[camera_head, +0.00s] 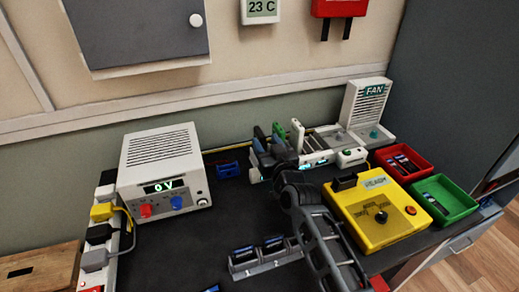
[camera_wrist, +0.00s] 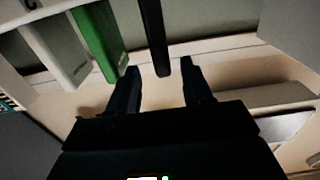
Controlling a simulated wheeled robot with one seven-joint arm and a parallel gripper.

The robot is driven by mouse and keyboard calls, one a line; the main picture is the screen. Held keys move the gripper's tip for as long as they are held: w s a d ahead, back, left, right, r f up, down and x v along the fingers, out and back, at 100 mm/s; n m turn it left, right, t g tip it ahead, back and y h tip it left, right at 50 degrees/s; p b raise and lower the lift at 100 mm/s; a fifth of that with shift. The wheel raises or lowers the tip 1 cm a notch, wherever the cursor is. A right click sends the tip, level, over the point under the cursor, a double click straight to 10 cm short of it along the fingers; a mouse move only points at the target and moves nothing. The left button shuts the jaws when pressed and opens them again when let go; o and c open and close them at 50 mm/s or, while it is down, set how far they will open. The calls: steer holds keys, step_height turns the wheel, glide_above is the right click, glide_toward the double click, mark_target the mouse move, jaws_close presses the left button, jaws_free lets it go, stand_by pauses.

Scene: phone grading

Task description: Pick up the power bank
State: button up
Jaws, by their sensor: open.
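My gripper (camera_head: 268,134) is at the rack at the back of the table, its two dark fingers apart. In the wrist view my gripper (camera_wrist: 159,68) is open and empty. A thin black slab (camera_wrist: 153,35), seen nearly edge-on, reaches down to the gap between the fingertips, with space on both sides. A green slab (camera_wrist: 98,38) and a white slab (camera_wrist: 52,48) stand beside it, left of the fingers. The white slab also shows in the head view (camera_head: 297,134). None is labelled, so I cannot tell for sure which is the power bank. My arm hides part of the rack.
A white power supply (camera_head: 160,148) reading 0 V stands left. A yellow box (camera_head: 376,212) is right of my arm, with a red tray (camera_head: 430,170) and a green tray (camera_head: 461,199) beyond. A grey numbered holder (camera_head: 265,262) lies in front. A white fan (camera_head: 367,101) stands behind.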

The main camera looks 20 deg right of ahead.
mark_target(259, 135)
steer(key=shift+w+a+f, duration=0.1)
steer(key=shift+w+f, duration=0.05)
steer(key=shift+w, duration=1.2)
steer(key=shift+w+a+f, duration=0.1)
steer(key=shift+w+f, duration=0.05)
steer(key=shift+w, duration=1.2)
jaws_close()
